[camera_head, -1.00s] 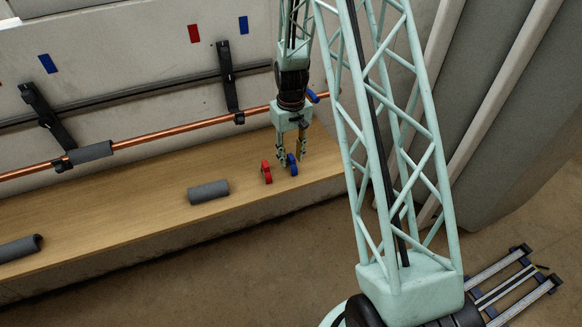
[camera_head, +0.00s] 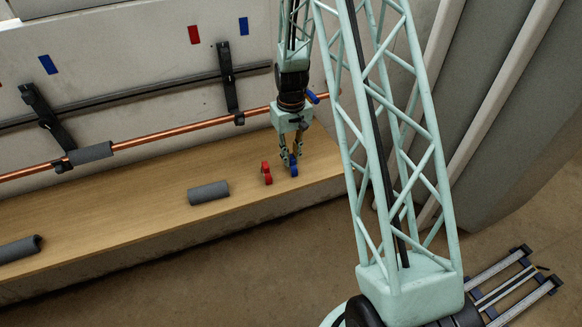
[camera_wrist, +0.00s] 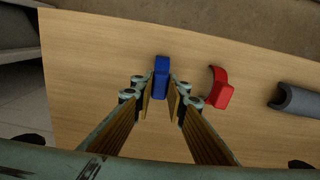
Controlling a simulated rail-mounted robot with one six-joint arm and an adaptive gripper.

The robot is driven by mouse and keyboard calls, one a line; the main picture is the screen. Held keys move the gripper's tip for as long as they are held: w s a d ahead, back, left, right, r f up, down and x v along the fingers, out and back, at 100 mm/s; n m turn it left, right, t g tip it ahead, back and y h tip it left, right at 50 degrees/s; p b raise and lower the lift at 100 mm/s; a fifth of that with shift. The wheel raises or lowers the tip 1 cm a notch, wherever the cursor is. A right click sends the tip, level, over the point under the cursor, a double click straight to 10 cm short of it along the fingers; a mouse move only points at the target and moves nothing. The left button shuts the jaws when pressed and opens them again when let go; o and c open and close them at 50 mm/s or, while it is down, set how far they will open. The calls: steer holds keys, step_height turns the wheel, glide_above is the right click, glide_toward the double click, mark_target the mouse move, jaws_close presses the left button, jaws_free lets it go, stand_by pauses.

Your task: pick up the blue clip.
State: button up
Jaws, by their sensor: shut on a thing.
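The blue clip (camera_head: 293,169) stands on the wooden bench at its right part. My gripper (camera_head: 289,160) points down over it, with its fingers closed in on the clip. In the wrist view the blue clip (camera_wrist: 161,78) lies between the two fingertips of my gripper (camera_wrist: 160,92), which touch its sides. The clip seems to be still at bench level. Its lower part is hard to see in the head view.
A red clip (camera_head: 266,173) stands just left of the blue one; it also shows in the wrist view (camera_wrist: 219,90). A grey foam sleeve (camera_head: 208,191) lies farther left on the bench (camera_head: 140,210). A copper pipe (camera_head: 200,122) runs along the wall behind.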

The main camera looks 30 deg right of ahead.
mark_target(291, 158)
steer(key=shift+r, duration=0.15)
steer(key=shift+r, duration=1.5)
steer(key=shift+c, duration=0.2)
steer(key=shift+s+r, duration=0.1)
steer(key=shift+r, duration=0.05)
steer(key=s+a, duration=0.2)
steer(key=s, duration=0.5)
steer(key=s+a+r, duration=0.1)
steer(key=s+a, duration=0.1)
steer(key=s, duration=0.6)
steer(key=shift+a+r, duration=0.2)
steer(key=shift+a, duration=0.05)
steer(key=shift+s, duration=0.1)
